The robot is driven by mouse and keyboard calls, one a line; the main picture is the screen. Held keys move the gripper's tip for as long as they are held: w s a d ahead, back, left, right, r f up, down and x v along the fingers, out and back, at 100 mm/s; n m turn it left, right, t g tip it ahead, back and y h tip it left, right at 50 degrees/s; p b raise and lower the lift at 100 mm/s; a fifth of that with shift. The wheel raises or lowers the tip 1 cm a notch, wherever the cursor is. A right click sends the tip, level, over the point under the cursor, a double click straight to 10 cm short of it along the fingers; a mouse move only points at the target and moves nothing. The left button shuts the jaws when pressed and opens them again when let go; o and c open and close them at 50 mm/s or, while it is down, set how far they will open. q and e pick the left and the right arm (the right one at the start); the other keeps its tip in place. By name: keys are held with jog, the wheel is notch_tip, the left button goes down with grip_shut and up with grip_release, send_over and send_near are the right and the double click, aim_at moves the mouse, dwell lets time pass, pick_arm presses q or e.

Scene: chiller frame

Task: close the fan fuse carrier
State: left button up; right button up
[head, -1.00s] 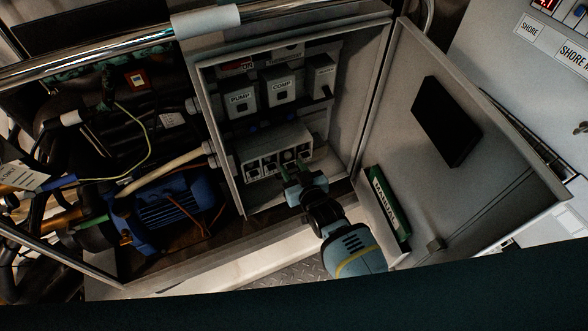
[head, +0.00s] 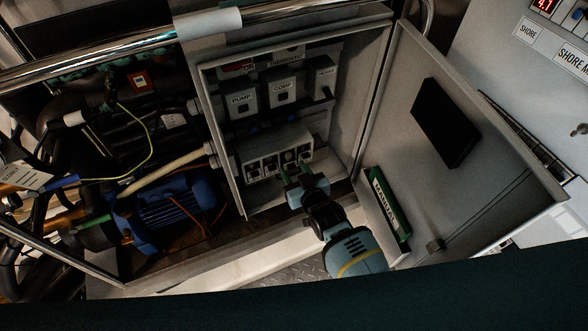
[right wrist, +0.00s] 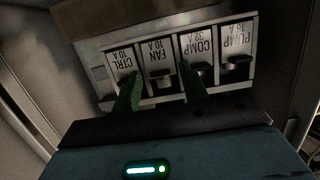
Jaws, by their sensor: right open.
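The fuse block (head: 250,176) sits low in the open electrical box, with several carriers in a row. In the right wrist view its labels are upside down and read CTRL, FAN, COMP and PUMP from left to right. The fan fuse carrier (right wrist: 160,76) is second from left there, with its handle sticking out toward me; its exact tilt is hard to tell. My right gripper (head: 294,170) is open in front of the block. In the right wrist view, its green fingers (right wrist: 160,88) straddle the FAN position, apparently without gripping it. My left gripper is out of view.
PUMP (head: 240,101) and COMP (head: 281,92) modules are above the block. The open box door (head: 480,190) stands at right, holding a green manual (head: 387,207). A blue motor (head: 168,207) and pipes crowd the left. The box's side walls bound the space.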

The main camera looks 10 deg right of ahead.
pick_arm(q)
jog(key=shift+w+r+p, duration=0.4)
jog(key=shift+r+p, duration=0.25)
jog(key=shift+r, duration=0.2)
pick_arm(e)
jog(key=v, duration=0.7)
